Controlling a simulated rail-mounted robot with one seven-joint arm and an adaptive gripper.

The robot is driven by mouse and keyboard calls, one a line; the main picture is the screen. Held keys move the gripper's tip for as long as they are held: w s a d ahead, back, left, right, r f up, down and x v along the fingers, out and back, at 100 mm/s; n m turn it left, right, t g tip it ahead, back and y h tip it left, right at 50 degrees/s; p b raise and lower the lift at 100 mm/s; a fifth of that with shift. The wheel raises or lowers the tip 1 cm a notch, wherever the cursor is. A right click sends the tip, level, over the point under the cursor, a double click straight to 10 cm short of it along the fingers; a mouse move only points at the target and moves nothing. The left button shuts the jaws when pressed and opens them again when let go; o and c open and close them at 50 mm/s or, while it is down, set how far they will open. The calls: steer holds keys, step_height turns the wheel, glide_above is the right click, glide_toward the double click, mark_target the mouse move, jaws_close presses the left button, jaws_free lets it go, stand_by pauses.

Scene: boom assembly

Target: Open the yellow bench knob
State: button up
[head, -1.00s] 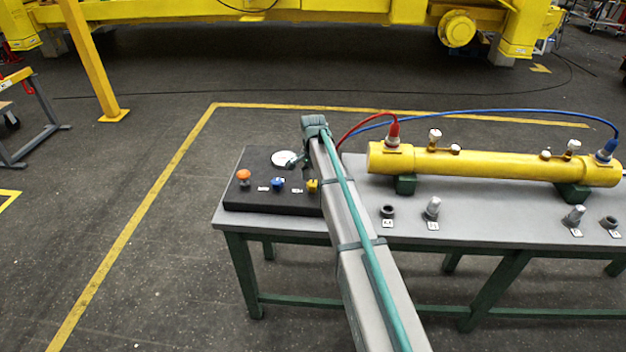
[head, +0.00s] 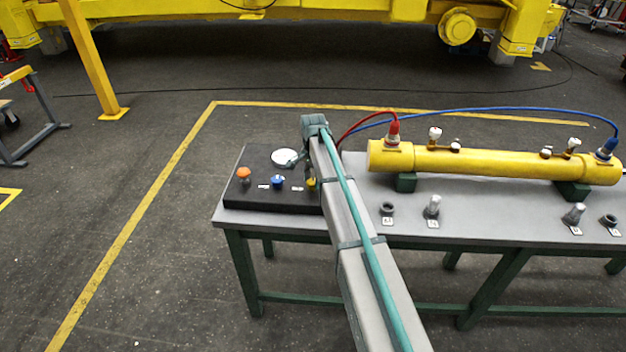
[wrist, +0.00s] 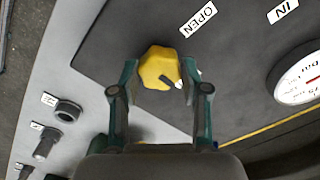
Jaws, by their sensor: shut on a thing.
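The yellow bench knob (wrist: 157,62) sits on the black panel in the wrist view, with a dark pointer mark on its lower right side. An "OPEN" label (wrist: 198,19) lies above and right of it. My gripper (wrist: 158,70) has one finger on each side of the knob and is shut on it. In the head view my gripper (head: 308,172) is over the right end of the panel, and only a sliver of the yellow knob (head: 311,184) shows beside my arm.
The black panel (head: 240,202) also carries an orange knob (head: 244,173), a blue knob (head: 277,181) and a round gauge (head: 285,157). A yellow cylinder (head: 480,164) with red and blue hoses lies on the grey bench (head: 340,228). Small fittings stand along the bench's front.

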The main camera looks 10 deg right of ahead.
mark_target(313, 181)
steer(key=n+b, duration=0.1)
steer(key=n, duration=1.2)
steer(key=shift+n+b, duration=0.4)
steer(key=shift+n, duration=2)
steer(key=o, duration=1.1)
steer(key=shift+o, duration=0.2)
step_height(313, 181, up, 12)
